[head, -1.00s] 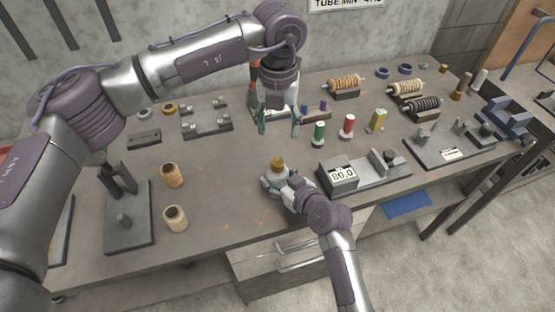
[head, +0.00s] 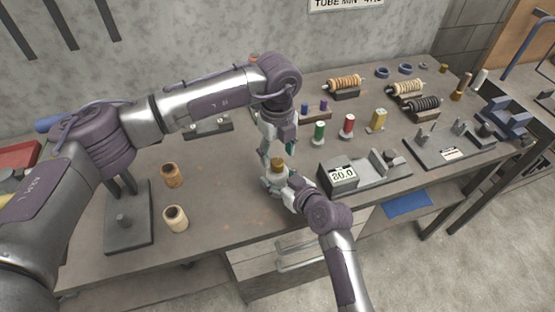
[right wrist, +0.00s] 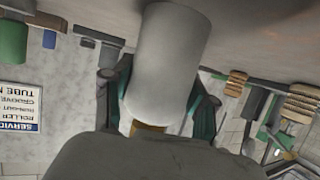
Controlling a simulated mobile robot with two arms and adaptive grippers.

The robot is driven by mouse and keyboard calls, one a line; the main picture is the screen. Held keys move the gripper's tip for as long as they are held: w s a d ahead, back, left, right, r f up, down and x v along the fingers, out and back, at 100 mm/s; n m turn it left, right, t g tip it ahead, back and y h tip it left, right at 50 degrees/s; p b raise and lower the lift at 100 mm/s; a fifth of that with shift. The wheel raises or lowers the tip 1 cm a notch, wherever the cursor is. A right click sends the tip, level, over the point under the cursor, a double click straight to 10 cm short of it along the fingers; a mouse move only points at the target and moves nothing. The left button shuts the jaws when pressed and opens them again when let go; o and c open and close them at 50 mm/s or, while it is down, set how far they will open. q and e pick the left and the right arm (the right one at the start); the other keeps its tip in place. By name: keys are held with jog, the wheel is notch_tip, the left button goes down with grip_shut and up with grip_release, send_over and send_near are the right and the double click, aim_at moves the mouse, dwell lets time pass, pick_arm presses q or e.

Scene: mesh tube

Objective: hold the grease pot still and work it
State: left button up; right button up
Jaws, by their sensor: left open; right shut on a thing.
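The grease pot (head: 277,165) stands upright near the front edge of the bench, with a brass-coloured cap on top. My right gripper (head: 276,182) comes in from the front and is shut around its body. In the right wrist view the pot is a pale grey cylinder (right wrist: 168,60) between the teal pads, with a bit of the brass cap (right wrist: 150,128) showing below it. My left gripper (head: 278,150) points down just above the cap, fingers apart. Whether a finger touches the cap cannot be told.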

aim_at(277, 161)
pick_arm(q)
jog(key=shift+f, duration=1.65)
grip_shut()
jog(key=shift+m, duration=0.5)
